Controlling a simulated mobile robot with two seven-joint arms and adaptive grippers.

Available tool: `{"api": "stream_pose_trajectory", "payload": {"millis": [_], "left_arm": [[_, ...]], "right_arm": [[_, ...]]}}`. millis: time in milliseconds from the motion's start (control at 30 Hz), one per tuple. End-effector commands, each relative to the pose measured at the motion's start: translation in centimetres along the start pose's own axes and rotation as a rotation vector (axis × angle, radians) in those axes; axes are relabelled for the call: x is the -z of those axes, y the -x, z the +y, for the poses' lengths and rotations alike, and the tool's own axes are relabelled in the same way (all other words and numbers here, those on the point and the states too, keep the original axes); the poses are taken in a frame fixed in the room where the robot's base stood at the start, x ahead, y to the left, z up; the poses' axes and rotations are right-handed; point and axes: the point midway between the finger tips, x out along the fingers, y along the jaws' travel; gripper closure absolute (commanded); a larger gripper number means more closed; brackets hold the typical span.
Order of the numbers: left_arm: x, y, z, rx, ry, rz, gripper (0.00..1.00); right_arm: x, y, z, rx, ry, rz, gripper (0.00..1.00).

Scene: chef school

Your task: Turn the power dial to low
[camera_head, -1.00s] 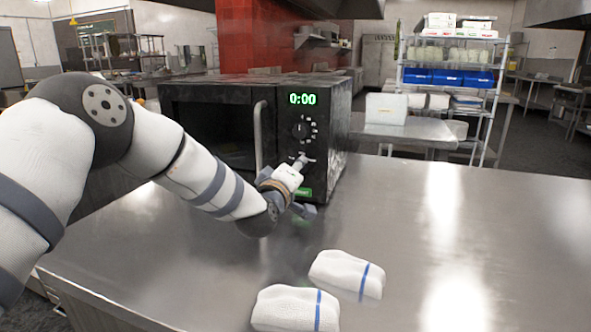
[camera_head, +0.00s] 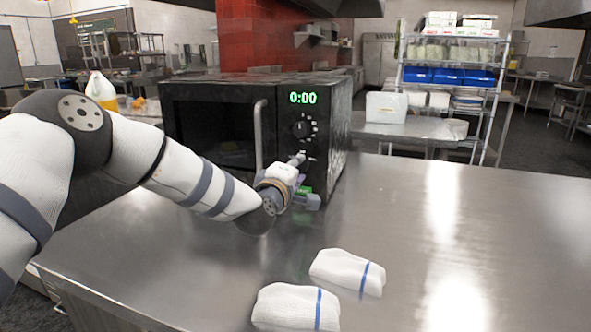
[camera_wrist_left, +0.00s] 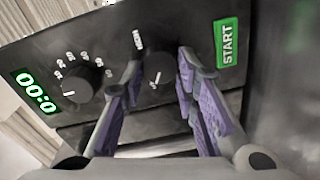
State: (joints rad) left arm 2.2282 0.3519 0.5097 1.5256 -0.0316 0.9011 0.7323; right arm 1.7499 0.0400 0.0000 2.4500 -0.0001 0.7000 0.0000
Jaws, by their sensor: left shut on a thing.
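The black microwave (camera_head: 335,110) stands on the steel counter, its green display reading 0:00. On its right-hand panel the upper dial (camera_head: 302,129) is in plain view. The lower dial, which I take as the power dial (camera_wrist_left: 156,82), is between my left gripper's purple-padded fingers in the left wrist view. My left gripper (camera_wrist_left: 158,70) is shut on this lower dial. In the head view the left gripper (camera_head: 299,160) is at the lower panel and mostly hides that dial. The dial's exact setting is hard to read. My right gripper is not in view.
The green START button (camera_wrist_left: 228,43) is right beside the fingers in the wrist view. The microwave's vertical door handle (camera_head: 258,135) stands left of the panel. Two white folded cloths (camera_head: 346,270) with blue stripes lie on the counter (camera_head: 480,250) in front. The counter's right side is clear.

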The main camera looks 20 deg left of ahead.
Motion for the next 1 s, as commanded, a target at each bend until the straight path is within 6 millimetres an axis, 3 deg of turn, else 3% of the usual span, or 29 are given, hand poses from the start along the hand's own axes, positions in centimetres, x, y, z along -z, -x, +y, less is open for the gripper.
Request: {"api": "stream_pose_trajectory", "payload": {"millis": [133,167,233,600,1000], "left_arm": [[-0.1,0.0,0.0,0.000,0.001,-0.002,1.00],[-0.1,0.0,0.0,0.000,0.001,-0.002,0.68],[-0.1,0.0,0.0,0.000,0.001,-0.002,0.52],[0.0,0.7,0.0,0.000,0.000,-0.001,0.52],[-0.1,10.2,0.0,0.001,0.001,-0.003,0.52]], "right_arm": [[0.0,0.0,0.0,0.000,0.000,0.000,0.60],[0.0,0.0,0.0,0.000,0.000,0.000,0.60],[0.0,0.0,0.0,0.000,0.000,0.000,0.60],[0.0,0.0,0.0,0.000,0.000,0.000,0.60],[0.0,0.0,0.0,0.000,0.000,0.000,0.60]]}}
